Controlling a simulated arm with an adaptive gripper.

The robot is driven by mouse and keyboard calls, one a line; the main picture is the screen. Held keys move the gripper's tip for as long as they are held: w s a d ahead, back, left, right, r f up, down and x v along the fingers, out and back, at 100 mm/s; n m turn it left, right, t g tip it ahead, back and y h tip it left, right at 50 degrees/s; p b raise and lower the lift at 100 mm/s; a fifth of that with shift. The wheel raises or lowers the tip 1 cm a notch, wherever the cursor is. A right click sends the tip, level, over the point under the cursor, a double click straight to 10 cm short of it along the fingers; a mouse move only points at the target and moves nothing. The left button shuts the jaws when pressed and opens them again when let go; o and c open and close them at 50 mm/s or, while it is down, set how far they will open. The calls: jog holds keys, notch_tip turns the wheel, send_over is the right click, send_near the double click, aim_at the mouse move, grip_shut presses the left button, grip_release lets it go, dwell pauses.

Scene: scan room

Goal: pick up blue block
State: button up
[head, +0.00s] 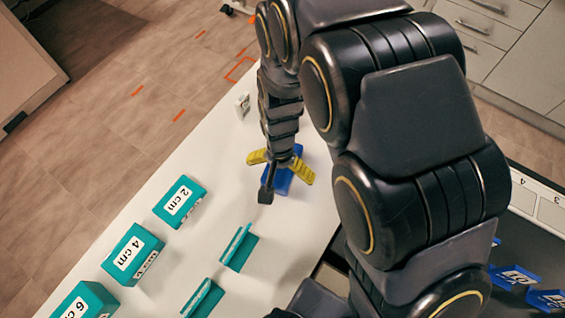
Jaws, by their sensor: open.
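The blue block (284,182) is on the white table (222,200), partly hidden behind the end of my arm. Blue shows below my gripper and a little at its upper right. My gripper (279,173) is open, over or right at the block, with a dark finger reaching down at its left. Yellow ribbed pieces stick out to both sides there; I cannot tell whether they belong to the gripper. I cannot tell whether the fingers touch the block.
Teal blocks marked 2 cm (180,201), 4 cm (132,254) and 6 cm (84,300) line the table's left side. Two teal angled pieces (238,248) (203,298) stand nearer the middle. A small white item (242,106) stands at the far edge. Blue labelled pieces (515,276) lie at right.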

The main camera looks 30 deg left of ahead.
jog(key=c, duration=1.2)
